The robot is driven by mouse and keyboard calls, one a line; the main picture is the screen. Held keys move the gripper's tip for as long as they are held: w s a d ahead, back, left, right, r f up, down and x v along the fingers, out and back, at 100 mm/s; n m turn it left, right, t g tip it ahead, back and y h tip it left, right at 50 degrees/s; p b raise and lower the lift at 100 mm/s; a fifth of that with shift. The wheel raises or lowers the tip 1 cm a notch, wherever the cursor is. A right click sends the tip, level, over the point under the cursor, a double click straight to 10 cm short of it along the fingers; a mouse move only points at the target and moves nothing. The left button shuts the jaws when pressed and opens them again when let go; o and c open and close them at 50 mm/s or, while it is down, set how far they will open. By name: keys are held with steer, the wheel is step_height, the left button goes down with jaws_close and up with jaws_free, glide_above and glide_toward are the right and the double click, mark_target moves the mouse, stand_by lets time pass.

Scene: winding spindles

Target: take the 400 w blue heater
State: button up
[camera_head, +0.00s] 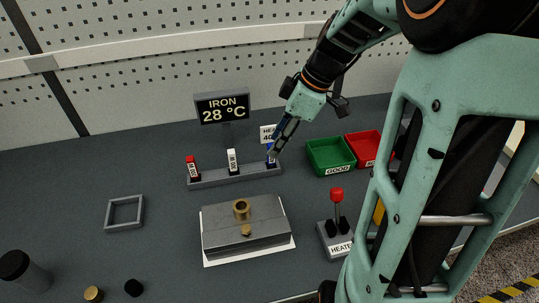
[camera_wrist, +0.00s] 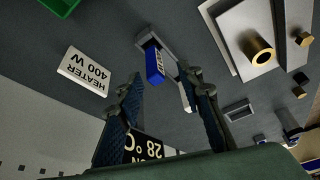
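The blue heater (camera_head: 270,160) stands upright at the right end of the grey rack (camera_head: 212,181). In the wrist view the blue heater (camera_wrist: 155,67) shows between and just beyond my fingertips, with a gap on each side. My gripper (camera_head: 275,148) reaches down to it from the upper right and partly covers it in the head view. In the wrist view my gripper (camera_wrist: 160,78) is open, its two fingers apart. A sign reading HEATER 400 W (camera_wrist: 84,72) stands close by; it is partly hidden in the head view (camera_head: 267,134).
A white heater (camera_head: 232,161) and a red heater (camera_head: 192,168) stand in the same rack. A display reading IRON 28 °C (camera_head: 223,107) rises behind it. Green (camera_head: 331,155) and red (camera_head: 364,147) bins are to the right. A grey block (camera_head: 230,240) and a red-knobbed lever (camera_head: 337,194) are in front.

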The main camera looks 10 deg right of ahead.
mark_target(271, 158)
steer(key=shift+w+d+x, duration=0.1)
steer(key=shift+x, duration=1.25)
steer(key=shift+w+d+x, duration=0.15)
steer(key=shift+x, duration=1.15)
jaws_close()
